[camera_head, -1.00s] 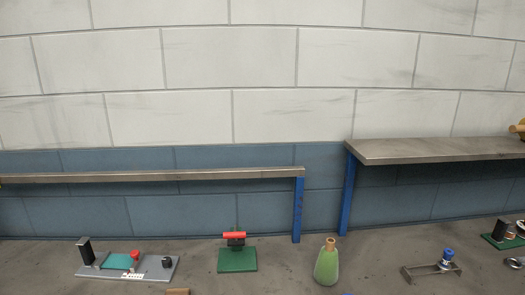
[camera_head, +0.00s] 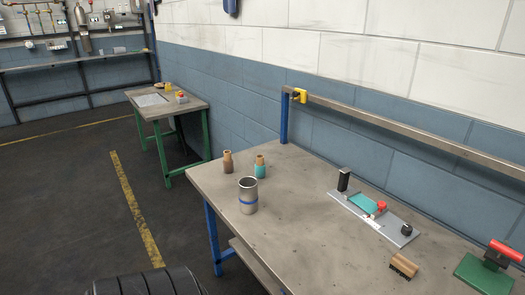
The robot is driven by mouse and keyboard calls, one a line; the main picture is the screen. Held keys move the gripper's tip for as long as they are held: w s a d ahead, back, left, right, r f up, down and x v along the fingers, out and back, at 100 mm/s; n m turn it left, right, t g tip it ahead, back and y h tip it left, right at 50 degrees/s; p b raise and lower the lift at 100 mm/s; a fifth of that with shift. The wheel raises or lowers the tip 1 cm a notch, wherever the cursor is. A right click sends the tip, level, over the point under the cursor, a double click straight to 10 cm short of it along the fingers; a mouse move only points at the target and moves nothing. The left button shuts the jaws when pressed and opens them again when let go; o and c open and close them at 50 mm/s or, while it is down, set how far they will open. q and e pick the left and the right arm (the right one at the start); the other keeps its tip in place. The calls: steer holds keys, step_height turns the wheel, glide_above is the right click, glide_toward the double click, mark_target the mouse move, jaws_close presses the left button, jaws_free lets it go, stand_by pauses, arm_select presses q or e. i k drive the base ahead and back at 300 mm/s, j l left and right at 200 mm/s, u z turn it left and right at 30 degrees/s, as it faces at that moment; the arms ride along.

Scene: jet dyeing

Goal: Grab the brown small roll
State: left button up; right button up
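A small brown roll-like thing (camera_head: 228,165) with a lighter, narrower top stands upright near the far left corner of the worktable (camera_head: 300,225). A similar teal one (camera_head: 260,170) with a tan top stands just to its right, apart from it. Neither of my grippers shows in the head view.
A grey plate with a teal pad (camera_head: 364,203), a wooden brush (camera_head: 404,265) and a green-based red-handled tool (camera_head: 492,268) lie to the right. A raised shelf (camera_head: 400,125) runs along the back. A green-legged table (camera_head: 165,105) stands beyond; the floor (camera_head: 80,205) left is open.

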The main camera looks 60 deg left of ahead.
mark_target(228, 162)
steer(key=u, duration=2.1)
